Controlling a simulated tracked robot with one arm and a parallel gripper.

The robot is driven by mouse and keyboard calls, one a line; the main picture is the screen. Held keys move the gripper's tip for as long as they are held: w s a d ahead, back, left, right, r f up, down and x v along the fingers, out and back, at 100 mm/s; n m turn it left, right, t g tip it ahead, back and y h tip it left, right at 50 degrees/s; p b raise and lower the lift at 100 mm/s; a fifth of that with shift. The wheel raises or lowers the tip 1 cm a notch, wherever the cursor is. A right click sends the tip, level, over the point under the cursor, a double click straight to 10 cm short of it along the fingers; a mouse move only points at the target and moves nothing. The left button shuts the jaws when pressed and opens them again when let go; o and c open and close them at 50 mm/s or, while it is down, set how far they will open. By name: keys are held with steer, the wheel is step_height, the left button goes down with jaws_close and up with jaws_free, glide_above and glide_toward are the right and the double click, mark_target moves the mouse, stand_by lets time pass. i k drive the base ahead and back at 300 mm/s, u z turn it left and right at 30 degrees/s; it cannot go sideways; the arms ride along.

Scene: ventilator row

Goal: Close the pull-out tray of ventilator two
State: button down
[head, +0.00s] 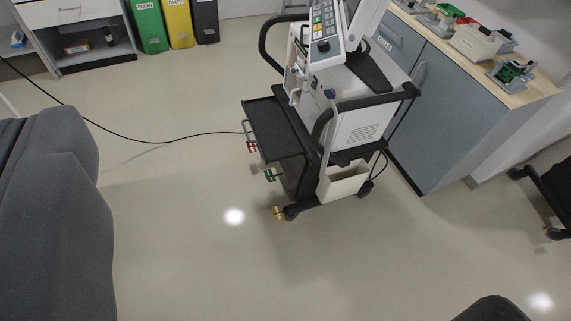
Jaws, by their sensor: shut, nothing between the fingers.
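A ventilator (360,110) on a wheeled cart stands at centre right, tilted in the picture, with a control panel on top. A black flat tray (272,122) sticks out from its left side and looks pulled out. A grey handle with a red part (252,146) sits at the tray's left edge. A green part (270,175) and a yellow part (278,212) show lower on the cart. No number on the ventilator can be read. My gripper is not in view.
A black cable (160,142) runs across the floor to the tray side. A large grey padded shape (50,210) fills the left edge. A blue-grey cabinet (440,110) stands close on the right. Green, yellow and dark bins (178,22) stand at the back.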

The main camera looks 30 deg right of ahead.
mark_target(274, 136)
steer(key=z, duration=0.15)
steer(key=i, duration=1)
steer(key=u, duration=0.05)
